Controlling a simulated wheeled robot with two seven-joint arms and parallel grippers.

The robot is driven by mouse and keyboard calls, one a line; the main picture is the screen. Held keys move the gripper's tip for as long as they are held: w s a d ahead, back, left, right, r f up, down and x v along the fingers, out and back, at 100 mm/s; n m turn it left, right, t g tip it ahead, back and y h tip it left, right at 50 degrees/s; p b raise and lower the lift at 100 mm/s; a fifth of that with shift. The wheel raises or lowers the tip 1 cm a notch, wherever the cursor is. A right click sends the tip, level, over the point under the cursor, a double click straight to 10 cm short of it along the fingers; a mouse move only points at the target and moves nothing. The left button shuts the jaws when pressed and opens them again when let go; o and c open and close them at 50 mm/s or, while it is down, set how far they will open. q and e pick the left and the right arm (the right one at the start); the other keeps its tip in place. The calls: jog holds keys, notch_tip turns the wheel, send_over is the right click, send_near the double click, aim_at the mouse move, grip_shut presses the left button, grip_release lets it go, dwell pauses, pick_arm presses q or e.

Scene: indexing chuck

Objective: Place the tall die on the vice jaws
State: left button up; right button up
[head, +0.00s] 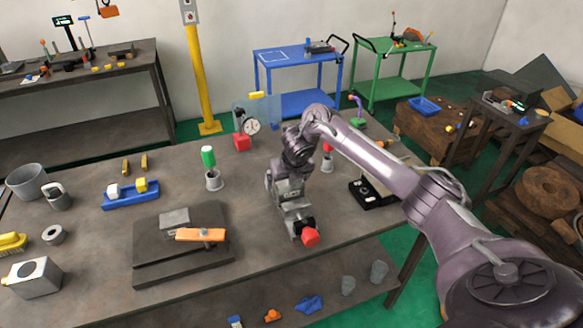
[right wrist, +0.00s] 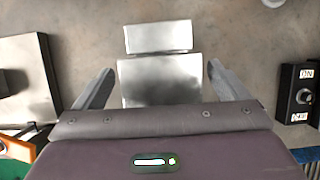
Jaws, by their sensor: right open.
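My right gripper (head: 288,188) is over the middle of the workbench, above the grey metal vice (head: 297,212). In the right wrist view its two fingers (right wrist: 159,72) are spread apart. Between and just beyond them is a grey metal block (right wrist: 160,80), with a smaller grey block (right wrist: 158,38) behind it. A gap shows between each finger and the block. I cannot tell for certain whether these blocks are the vice jaws or the tall die. The arm and gripper hide much of the vice. My left gripper is not in view.
A dark plate (head: 150,268) with an orange-handled clamp (head: 202,235) lies left of the vice. A black switch box (head: 370,193) stands to the right. Bare bench (head: 255,255) shows between plate and vice.

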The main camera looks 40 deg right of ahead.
jog(key=v, duration=0.4)
jog(key=p+v, duration=0.3)
jog(key=v, duration=0.3)
jog(key=shift+s+r, duration=0.3)
jog(key=shift+r, duration=0.05)
